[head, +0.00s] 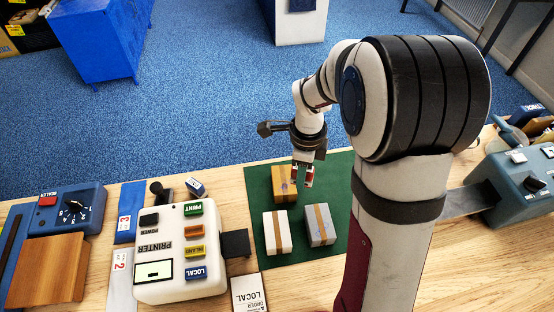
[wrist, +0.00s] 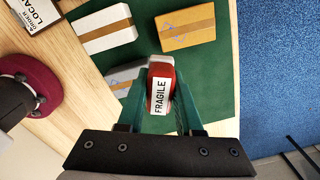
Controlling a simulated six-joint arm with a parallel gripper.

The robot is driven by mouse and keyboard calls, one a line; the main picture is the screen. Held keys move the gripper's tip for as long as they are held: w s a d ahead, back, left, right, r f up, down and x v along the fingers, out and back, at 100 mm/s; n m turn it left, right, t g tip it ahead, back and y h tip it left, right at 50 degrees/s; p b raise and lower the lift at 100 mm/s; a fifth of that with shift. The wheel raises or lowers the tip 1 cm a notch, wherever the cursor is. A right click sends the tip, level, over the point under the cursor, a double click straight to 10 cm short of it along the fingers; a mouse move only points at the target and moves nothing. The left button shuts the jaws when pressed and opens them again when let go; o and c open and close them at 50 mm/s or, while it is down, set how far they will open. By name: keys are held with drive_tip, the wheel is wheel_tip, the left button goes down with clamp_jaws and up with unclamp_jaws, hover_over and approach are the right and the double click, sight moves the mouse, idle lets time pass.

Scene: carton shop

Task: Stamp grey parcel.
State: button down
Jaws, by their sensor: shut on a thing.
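The grey parcel (head: 330,232) with a tan tape strip lies on the green mat (head: 343,170), front right of the three parcels. In the wrist view the grey parcel (wrist: 118,76) is partly hidden by the stamp and a finger; a faint bluish mark shows on it. My gripper (head: 303,178) is shut on a red and white stamp labelled FRAGILE (wrist: 160,88). In the head view it is over the mat, beside the brown parcel (head: 280,181) and behind the grey one. I cannot tell the stamp's exact height.
A white parcel (head: 269,232) lies left of the grey one. The brown parcel (wrist: 187,25) bears a blue mark. A printer (head: 180,250) with coloured buttons and a sealer (head: 70,208) stand left. A LOCAL card (head: 248,294) lies in front. The mat's right part is clear.

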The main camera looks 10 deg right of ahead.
sight(318, 213)
drive_tip(key=s+d+m, duration=0.3)
drive_tip(key=s+m, duration=0.1)
drive_tip(key=s, duration=0.1)
drive_tip(key=shift+s+d+f, duration=0.1)
drive_tip(key=shift+s+f, duration=0.05)
drive_tip(key=shift+f, duration=1.35)
drive_tip(key=shift+s+d+f, duration=0.1)
drive_tip(key=shift+f, duration=1.35)
drive_tip(key=shift+f, duration=0.55)
drive_tip(key=shift+r, duration=0.1)
wheel_tip(318, 213, up, 7)
